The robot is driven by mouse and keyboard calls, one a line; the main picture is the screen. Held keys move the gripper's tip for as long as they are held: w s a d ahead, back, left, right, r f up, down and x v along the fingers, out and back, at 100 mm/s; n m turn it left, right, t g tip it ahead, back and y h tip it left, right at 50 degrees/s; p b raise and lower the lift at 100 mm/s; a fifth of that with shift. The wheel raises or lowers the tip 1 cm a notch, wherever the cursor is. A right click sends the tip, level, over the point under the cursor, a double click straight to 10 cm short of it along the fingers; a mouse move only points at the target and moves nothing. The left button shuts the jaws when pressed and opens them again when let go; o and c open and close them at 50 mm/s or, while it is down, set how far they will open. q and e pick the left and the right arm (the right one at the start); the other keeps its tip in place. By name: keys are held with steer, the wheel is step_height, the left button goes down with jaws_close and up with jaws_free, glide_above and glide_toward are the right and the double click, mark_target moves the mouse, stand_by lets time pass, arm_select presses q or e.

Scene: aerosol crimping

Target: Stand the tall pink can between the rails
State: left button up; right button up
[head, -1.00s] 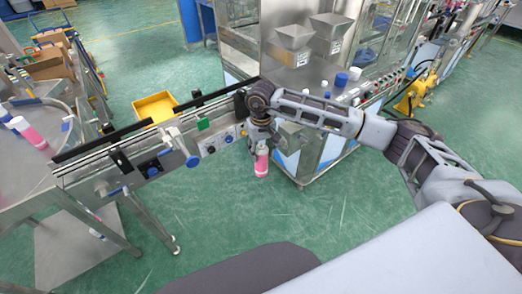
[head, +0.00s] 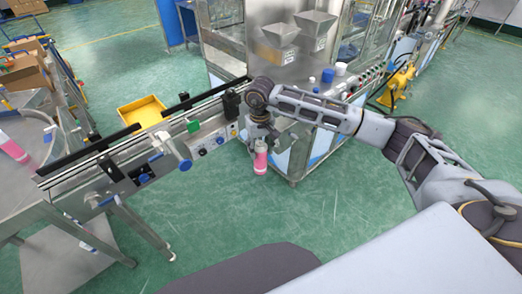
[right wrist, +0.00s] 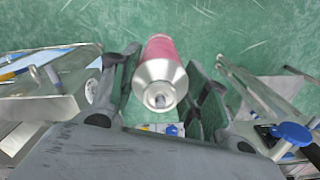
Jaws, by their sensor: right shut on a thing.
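The tall pink can (head: 260,160) hangs upright under my right gripper (head: 262,138), in front of the conveyor's right end. In the right wrist view the can (right wrist: 160,75), with its silver shoulder and open neck towards the camera, sits between the two dark fingers of the gripper (right wrist: 160,88), which is shut on it. Green floor shows below the can. The rails (head: 140,137) run along the conveyor, to the left of the can. The can is outside them, on the near side. My left gripper is not in view.
A steel machine (head: 270,50) with hoppers stands behind my right arm. Blue knobs (head: 185,165) and brackets stick out from the conveyor's near side. A yellow bin (head: 142,110) is on the floor behind. Another pink can (head: 12,148) is on the round table at left. Open floor lies in front.

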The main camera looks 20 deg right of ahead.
steer(key=w+a+r+m+p, duration=0.1)
steer(key=w+a+r+p, duration=0.15)
steer(key=r, duration=0.55)
steer(key=w+a+r+m+p, duration=0.1)
steer(key=w+a+r+p, duration=0.15)
steer(key=r, duration=0.55)
steer(key=w+a+r+m+p, duration=0.1)
steer(key=w+a+r+p, duration=0.2)
steer(key=r, duration=0.5)
steer(key=shift+s+d+f+m+b, duration=0.2)
steer(key=shift+d+m, duration=0.55)
steer(key=shift+m, duration=1.3)
steer(key=shift+s+d+f+m+b, duration=0.2)
steer(key=shift+d+m, duration=0.55)
steer(key=shift+m, duration=1.35)
steer(key=shift+s+d+f+m+b, duration=0.2)
steer(key=shift+d+m, duration=0.55)
steer(key=shift+m, duration=1.3)
steer(key=shift+w+m, duration=0.15)
steer(key=shift+m, duration=0.25)
